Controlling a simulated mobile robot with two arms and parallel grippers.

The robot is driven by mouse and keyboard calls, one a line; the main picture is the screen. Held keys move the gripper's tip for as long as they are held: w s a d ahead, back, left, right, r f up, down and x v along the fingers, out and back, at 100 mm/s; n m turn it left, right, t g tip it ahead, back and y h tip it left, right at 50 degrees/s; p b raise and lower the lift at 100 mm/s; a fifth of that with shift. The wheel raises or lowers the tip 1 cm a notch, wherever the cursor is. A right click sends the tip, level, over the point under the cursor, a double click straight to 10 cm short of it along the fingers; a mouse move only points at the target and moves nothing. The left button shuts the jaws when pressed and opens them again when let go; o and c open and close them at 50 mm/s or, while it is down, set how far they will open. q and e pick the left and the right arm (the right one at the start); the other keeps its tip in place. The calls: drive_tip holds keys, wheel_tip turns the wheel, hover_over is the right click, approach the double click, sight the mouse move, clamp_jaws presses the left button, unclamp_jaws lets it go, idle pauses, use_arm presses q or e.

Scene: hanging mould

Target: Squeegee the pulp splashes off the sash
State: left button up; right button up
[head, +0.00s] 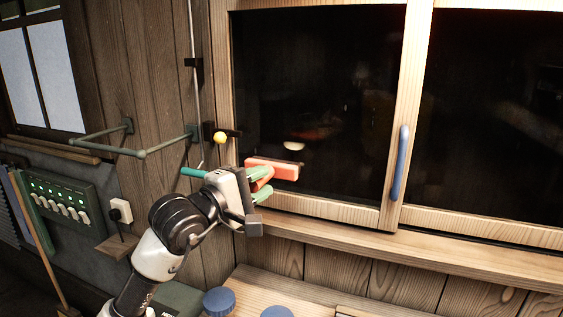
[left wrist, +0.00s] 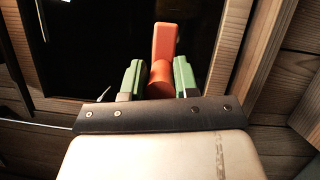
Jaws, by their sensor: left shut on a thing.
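The sash (head: 398,110) is a pale wooden frame with dark glass, in front of and to the right of my left arm. One pale whitish spot (head: 293,146) shows on the lower left pane; I cannot tell if it is a splash or a reflection. My left gripper (head: 263,184) has green fingers shut on the orange-red squeegee (head: 272,168). The squeegee's head lies before the pane's lower left corner; contact with the glass is unclear. In the left wrist view, the squeegee (left wrist: 164,42) sticks out from between the green fingers. My right gripper is out of view.
A blue handle (head: 399,163) stands out from the sash's middle upright. A wooden ledge (head: 420,255) runs below. A green rail (head: 142,153) and a yellow knob (head: 220,138) are at the left. Blue round lids (head: 219,300) sit at the bottom.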

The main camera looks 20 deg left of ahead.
use_arm(q)
drive_tip(key=shift+a, duration=0.35)
drive_tip(key=shift+w+a+p, duration=0.1)
drive_tip(key=shift+w+p, duration=0.8)
drive_tip(key=shift+w, duration=1.75)
drive_tip(key=shift+w+f, duration=0.1)
drive_tip(key=shift+w, duration=0.2)
drive_tip(key=shift+w+a, duration=0.1)
drive_tip(key=shift+w, duration=0.8)
